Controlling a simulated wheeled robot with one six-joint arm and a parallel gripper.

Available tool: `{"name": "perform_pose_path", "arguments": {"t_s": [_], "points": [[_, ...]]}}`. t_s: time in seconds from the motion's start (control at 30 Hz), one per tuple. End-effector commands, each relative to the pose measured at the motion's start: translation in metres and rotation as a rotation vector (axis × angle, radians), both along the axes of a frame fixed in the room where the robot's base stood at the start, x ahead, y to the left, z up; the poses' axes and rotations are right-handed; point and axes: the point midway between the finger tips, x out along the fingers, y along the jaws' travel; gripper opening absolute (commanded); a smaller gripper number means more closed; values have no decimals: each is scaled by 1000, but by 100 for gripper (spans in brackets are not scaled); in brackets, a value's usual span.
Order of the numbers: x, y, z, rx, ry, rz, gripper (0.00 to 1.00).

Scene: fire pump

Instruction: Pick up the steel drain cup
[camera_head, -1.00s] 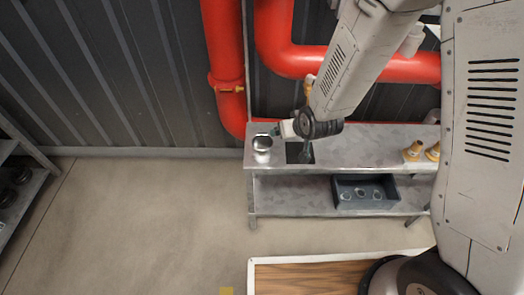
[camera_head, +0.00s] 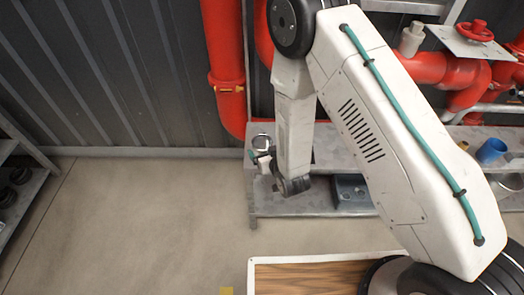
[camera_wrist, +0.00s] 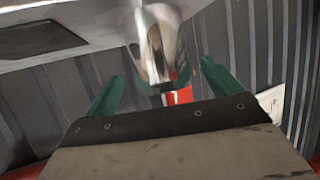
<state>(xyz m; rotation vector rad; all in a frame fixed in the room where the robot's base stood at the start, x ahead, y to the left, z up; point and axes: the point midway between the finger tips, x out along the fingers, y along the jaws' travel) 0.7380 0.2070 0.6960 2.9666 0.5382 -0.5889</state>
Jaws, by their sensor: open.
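The steel drain cup (camera_head: 262,141) stands at the left end of the grey metal bench, partly hidden by my wrist in the head view. In the wrist view the shiny cup (camera_wrist: 158,45) fills the top middle, lined up with the gap between my green fingers. My gripper (camera_wrist: 160,72) is open, with one finger on each side of the cup's line. It shows small in the head view (camera_head: 259,157), just in front of the cup. I cannot tell whether a finger touches it.
A dark rectangular patch (camera_wrist: 40,40) lies on the bench top beside the cup. A dark bin (camera_head: 350,190) sits on the lower shelf, partly behind my arm. A blue cup (camera_head: 490,151) stands farther right. Red pipes (camera_head: 226,75) run behind the bench.

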Motion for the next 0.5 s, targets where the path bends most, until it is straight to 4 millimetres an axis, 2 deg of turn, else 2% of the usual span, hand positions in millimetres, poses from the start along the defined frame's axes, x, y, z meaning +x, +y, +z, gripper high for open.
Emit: {"name": "perform_pose_path", "arguments": {"t_s": [0.2,0.5], "points": [[26,12,-11,1,0,-1,90],[30,14,-12,-1,1,-1,90]]}}
